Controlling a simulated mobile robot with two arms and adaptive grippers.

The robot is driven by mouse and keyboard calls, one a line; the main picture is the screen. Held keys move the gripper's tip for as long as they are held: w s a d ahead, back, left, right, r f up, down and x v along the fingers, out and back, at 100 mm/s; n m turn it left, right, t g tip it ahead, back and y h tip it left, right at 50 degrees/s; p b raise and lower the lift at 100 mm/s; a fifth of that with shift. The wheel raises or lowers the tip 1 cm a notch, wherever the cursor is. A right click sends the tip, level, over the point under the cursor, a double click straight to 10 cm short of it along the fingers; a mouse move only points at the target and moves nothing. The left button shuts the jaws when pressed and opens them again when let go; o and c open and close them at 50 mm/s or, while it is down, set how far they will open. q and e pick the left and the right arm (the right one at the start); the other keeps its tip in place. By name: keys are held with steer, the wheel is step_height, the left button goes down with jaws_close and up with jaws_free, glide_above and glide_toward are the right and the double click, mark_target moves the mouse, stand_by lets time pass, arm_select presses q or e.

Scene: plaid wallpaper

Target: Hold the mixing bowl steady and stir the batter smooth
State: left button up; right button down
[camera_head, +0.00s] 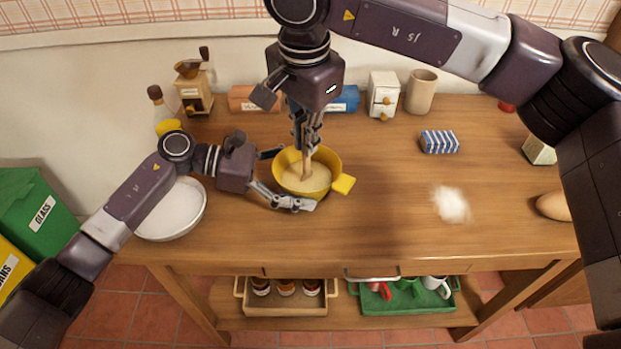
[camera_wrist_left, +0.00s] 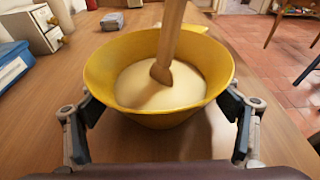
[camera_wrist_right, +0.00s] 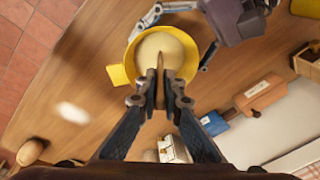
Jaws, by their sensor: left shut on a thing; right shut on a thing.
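The yellow mixing bowl (camera_head: 338,160) stands on the wooden table, with pale, smooth-looking batter (camera_head: 318,184) inside. My left gripper (camera_head: 287,180) is shut on the bowl, its fingers against opposite sides; this also shows in the left wrist view (camera_wrist_left: 160,125). My right gripper (camera_head: 307,148) is above the bowl, shut on a wooden spoon (camera_head: 307,165). The spoon dips into the batter, and its lower end is hidden there. In the left wrist view the spoon (camera_wrist_left: 171,40) stands slightly tilted. The right wrist view shows the right fingers (camera_wrist_right: 160,100) closed around its handle.
A white bowl (camera_head: 196,212) stands left of my left gripper. A coffee grinder (camera_head: 194,90), a small drawer box (camera_head: 382,96) and a beige cup (camera_head: 421,92) stand along the back.

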mark_target(305, 123)
steer(key=shift+r, duration=0.15)
steer(key=shift+s+r, duration=0.25)
steer(key=shift+r, duration=0.95)
steer(key=shift+s+r, duration=0.25)
steer(key=shift+r, duration=0.95)
steer(key=shift+s+r, duration=0.25)
steer(key=shift+r, duration=0.95)
steer(key=shift+r, duration=2)
arm_select(q)
steer(key=o, duration=0.9)
steer(key=shift+c, duration=0.2)
